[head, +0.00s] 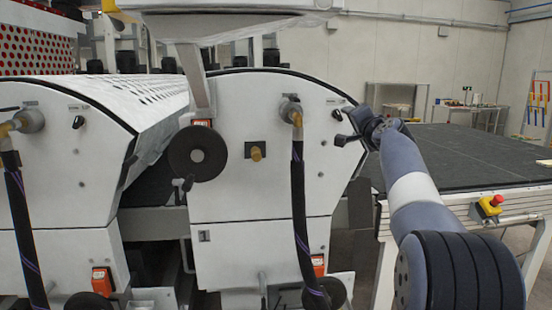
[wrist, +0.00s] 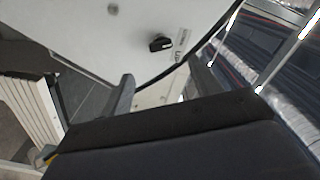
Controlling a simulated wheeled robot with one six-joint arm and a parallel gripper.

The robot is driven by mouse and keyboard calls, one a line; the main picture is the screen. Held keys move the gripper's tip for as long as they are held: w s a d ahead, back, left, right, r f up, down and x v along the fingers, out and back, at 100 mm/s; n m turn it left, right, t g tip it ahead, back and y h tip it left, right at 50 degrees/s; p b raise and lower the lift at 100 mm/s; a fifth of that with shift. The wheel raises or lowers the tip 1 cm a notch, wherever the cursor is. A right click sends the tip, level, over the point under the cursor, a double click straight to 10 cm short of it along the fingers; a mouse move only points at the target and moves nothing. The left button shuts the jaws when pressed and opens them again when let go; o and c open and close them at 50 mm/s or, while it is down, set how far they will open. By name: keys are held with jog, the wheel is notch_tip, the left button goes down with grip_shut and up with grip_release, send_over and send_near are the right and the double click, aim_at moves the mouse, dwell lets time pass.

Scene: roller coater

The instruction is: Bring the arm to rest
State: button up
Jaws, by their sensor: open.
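My arm reaches in from the lower right of the head view, and my gripper (head: 362,128) is at its far end. It is in front of the right edge of the white machine housing (head: 230,160). In the wrist view my gripper (wrist: 162,92) shows two dark fingers spread apart with nothing between them. The white panel (wrist: 100,30) with a small black knob (wrist: 160,43) lies beyond the fingers. Whether a finger touches the housing cannot be told.
A dark-topped table (head: 470,155) stands right of the housing, with a red emergency button (head: 495,200) on its front edge. A black handwheel (head: 197,151) and a hanging black hose (head: 301,220) stick out from the housing. A second white housing (head: 60,190) stands at left.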

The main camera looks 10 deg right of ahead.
aim_at(339, 116)
jog(key=w+p, duration=0.5)
jog(key=w, duration=0.4)
jog(key=shift+r, duration=0.15)
jog(key=shift+w+p, duration=0.65)
jog(key=shift+w, duration=0.2)
